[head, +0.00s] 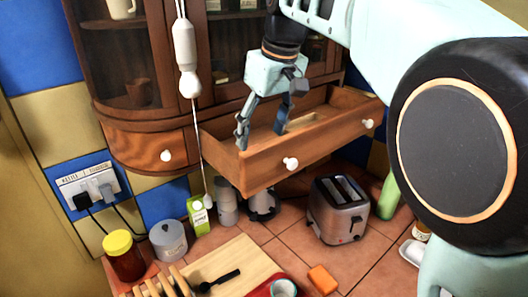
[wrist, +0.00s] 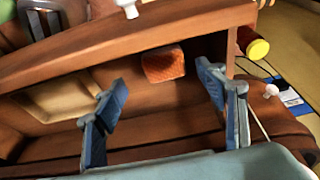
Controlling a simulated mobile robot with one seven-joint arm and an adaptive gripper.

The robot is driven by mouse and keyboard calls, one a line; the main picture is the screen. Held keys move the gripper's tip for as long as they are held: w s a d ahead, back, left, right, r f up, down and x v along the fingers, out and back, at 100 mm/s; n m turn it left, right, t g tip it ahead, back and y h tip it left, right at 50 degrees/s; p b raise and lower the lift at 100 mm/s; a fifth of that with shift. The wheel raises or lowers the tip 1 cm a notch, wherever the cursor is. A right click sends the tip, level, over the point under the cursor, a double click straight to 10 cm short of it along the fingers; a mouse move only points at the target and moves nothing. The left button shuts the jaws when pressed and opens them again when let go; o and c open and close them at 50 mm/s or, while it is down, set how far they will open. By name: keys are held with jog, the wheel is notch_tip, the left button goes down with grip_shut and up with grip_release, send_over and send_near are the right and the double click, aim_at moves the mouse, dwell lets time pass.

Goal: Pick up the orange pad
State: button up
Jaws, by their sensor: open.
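An orange textured pad (wrist: 163,65) lies inside the open wooden drawer (head: 330,142), against the inner side of its front panel in the wrist view. The drawer front hides it in the head view. My gripper (head: 261,134) is open and empty, pointing down into the left part of the drawer. In the wrist view its blue-grey fingers (wrist: 160,98) stand apart, one on each side of the pad in the picture, and the pad appears beyond them. No contact is visible. A second, smooth orange block (head: 322,279) lies on the tiled counter below.
A pale tray (wrist: 60,98) lies in the drawer beside the pad. Drawer walls stand close around my fingers. A white hanging cord pull (head: 186,60) is left of my gripper. Below stand a toaster (head: 338,210), a green carton (head: 199,215) and a yellow-lidded jar (head: 124,256).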

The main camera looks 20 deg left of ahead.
jog(key=f, duration=0.1)
jog(key=a+f, duration=0.2)
jog(key=shift+w+f+p, duration=0.1)
jog(key=shift+f+p, duration=0.2)
jog(key=shift+w+f, duration=0.1)
jog(key=shift+f, duration=0.2)
jog(key=shift+c, duration=0.2)
jog(key=c, duration=1)
